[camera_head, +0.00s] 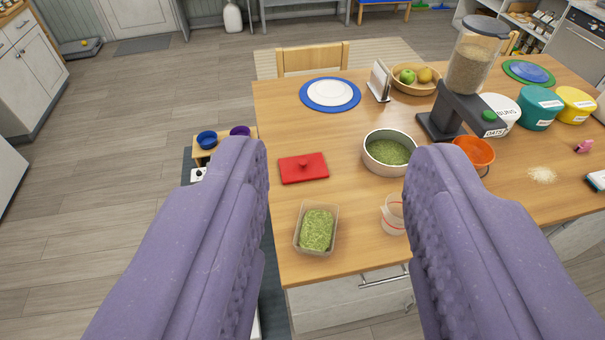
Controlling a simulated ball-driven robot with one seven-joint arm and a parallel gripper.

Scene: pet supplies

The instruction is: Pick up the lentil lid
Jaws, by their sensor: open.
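A red rectangular lid (304,168) with a small knob on top lies flat on the wooden table (285,120), near its left edge. No label shows on it, so I cannot read whether it is the lentil lid. My gripper (336,160) is open, with its two purple fingers wide apart in front of the camera. Nothing is between the fingers up close. The lid shows beyond them, just right of the left fingertip. An open clear container (300,239) of green contents stands nearer on the table. A round white pot (366,152) of green contents stands right of the lid.
A clear measuring cup (392,217) stands near the front edge, partly behind the right finger. A grain dispenser (468,70), an orange bowl (474,152) and lidded tubs (540,107) stand to the right. A blue-rimmed plate (330,94) lies behind the lid. Bare tabletop surrounds the lid.

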